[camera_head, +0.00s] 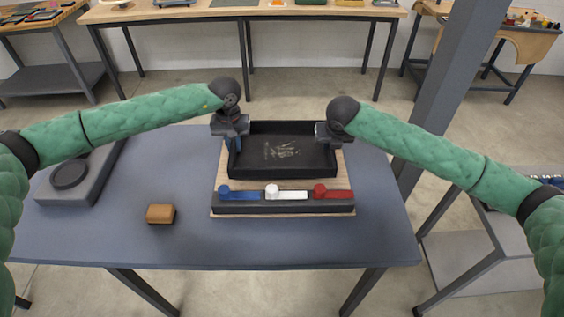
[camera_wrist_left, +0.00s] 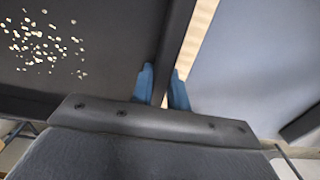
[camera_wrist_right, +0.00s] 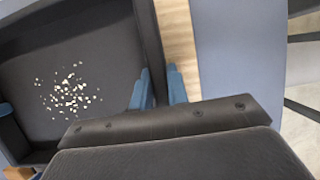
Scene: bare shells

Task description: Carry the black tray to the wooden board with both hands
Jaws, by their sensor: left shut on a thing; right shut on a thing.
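The black tray (camera_head: 285,168) is over the wooden board (camera_head: 221,182) on the table; I cannot tell whether it rests on it or hangs just above. Light specks or a printed mark lie on the tray's floor. My left gripper (camera_head: 234,143) is shut on the tray's left wall, with its blue fingers (camera_wrist_left: 163,88) astride the wall in the left wrist view. My right gripper (camera_head: 328,143) is shut on the tray's right wall, which its fingers (camera_wrist_right: 160,90) straddle in the right wrist view. The board shows as a pale strip beside the tray (camera_wrist_right: 178,40).
A dark bar (camera_head: 284,208) with blue, white and red pieces lies on the board's front part. A brown block (camera_head: 161,214) sits at the table's front left. A grey device with a round dark disc (camera_head: 70,174) stands at the left edge.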

